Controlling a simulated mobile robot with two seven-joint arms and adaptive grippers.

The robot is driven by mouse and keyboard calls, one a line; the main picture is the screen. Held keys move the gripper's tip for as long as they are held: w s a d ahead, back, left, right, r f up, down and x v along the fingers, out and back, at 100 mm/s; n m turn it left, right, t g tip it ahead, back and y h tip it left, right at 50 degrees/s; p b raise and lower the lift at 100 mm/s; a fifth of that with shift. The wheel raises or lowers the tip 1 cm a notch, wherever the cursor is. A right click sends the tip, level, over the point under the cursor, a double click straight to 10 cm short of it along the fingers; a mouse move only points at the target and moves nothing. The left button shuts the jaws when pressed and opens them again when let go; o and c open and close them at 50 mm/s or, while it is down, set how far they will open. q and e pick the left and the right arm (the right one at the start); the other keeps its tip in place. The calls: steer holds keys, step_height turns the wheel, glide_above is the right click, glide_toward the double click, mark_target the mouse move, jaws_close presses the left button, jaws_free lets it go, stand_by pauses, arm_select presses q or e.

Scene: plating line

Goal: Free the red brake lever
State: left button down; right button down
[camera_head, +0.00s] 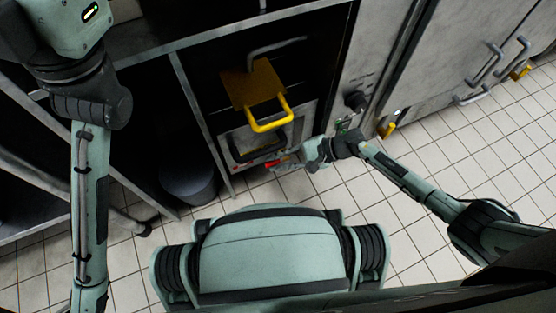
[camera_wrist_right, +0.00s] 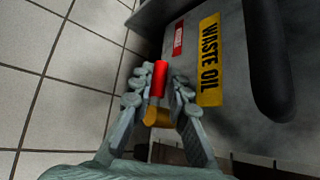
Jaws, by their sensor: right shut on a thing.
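The red brake lever (camera_wrist_right: 160,70) is a short red cylinder between the fingers of my right gripper (camera_wrist_right: 161,78) in the right wrist view. A yellow-orange piece (camera_wrist_right: 157,116) sits just behind it, between the fingers. In the head view the red lever (camera_head: 270,164) shows small at the lower front of a grey waste oil unit (camera_head: 236,146). My right gripper (camera_head: 288,164) reaches it from the right and is shut on it. The fingers hide part of the lever and its mount. My left arm shows at the left, but its gripper is out of view.
A yellow "WASTE OIL" label (camera_wrist_right: 209,60) and a small red label (camera_wrist_right: 178,39) are on the unit's face. A yellow handle (camera_head: 270,121) stands above the unit. A dark bin (camera_head: 188,184) is to its left. Tiled floor (camera_head: 440,160) is open at the right.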

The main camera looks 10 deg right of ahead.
steer(key=shift+w+d+r+m+y, duration=0.1)
steer(key=shift+d+r+m+y, duration=0.1)
steer(key=shift+y, duration=0.4)
steer(key=shift+s+d+r+m+y, duration=0.1)
steer(key=shift+m+y, duration=0.1)
steer(key=shift+y, duration=0.4)
steer(key=shift+w+d+r+m+y, duration=0.1)
steer(key=shift+d+m+y, duration=0.1)
steer(key=shift+y, duration=0.4)
steer(key=c, duration=1.7)
jaws_free()
steer(key=shift+c, duration=0.2)
steer(key=v, duration=1.2)
steer(key=shift+w, duration=0.2)
steer(key=shift+r, duration=0.1)
steer(key=shift+c, duration=0.5)
